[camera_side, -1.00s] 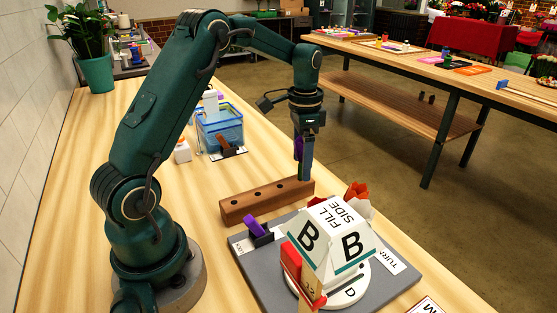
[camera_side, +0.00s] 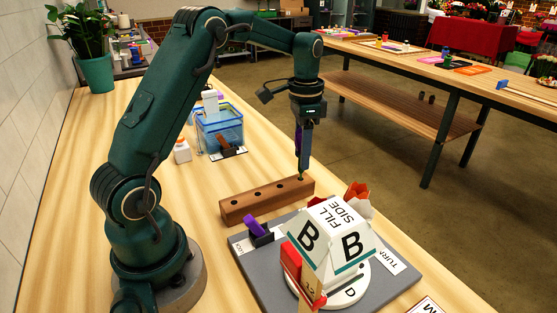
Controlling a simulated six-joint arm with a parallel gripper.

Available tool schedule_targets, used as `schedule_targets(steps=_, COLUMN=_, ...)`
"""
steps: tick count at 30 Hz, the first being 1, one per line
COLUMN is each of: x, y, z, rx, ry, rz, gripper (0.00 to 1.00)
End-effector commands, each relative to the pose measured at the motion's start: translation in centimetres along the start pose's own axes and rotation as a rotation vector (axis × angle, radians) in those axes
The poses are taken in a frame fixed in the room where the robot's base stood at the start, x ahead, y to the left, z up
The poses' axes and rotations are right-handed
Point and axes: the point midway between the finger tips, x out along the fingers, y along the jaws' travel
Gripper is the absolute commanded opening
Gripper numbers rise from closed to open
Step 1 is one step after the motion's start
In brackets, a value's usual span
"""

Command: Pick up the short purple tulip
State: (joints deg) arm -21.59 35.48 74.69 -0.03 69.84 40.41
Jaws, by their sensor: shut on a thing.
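The short purple tulip (camera_side: 298,138) shows as a strip of purple beside my gripper's finger, mostly hidden by it. My gripper (camera_side: 304,164) points straight down over the right end of the wooden block (camera_side: 262,198) and is shut on the tulip. A thin stem tip shows just below the fingers, close above the block's top. I cannot tell whether it still touches the hole there. The block has a row of holes along its top; the ones left of my gripper look empty.
A grey board (camera_side: 262,283) in front holds a white carton marked B (camera_side: 340,243) on a round plate, red pieces and a purple piece (camera_side: 254,228) in a black holder. A blue basket (camera_side: 218,130) and a white bottle (camera_side: 182,151) stand behind. The table's right edge is close.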

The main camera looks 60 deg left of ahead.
Motion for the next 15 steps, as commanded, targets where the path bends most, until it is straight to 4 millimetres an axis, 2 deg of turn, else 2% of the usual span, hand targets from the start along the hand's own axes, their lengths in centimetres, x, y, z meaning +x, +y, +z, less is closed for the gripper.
schedule_targets(steps=4, x=-2.5, y=-0.2, z=0.2, rx=-0.003, ry=0.004, rz=-0.005, gripper=0.15)
schedule_targets(steps=15, x=-6.9, y=-3.5, z=7.3, rx=-0.009, ry=0.002, rz=-0.004, gripper=0.15)
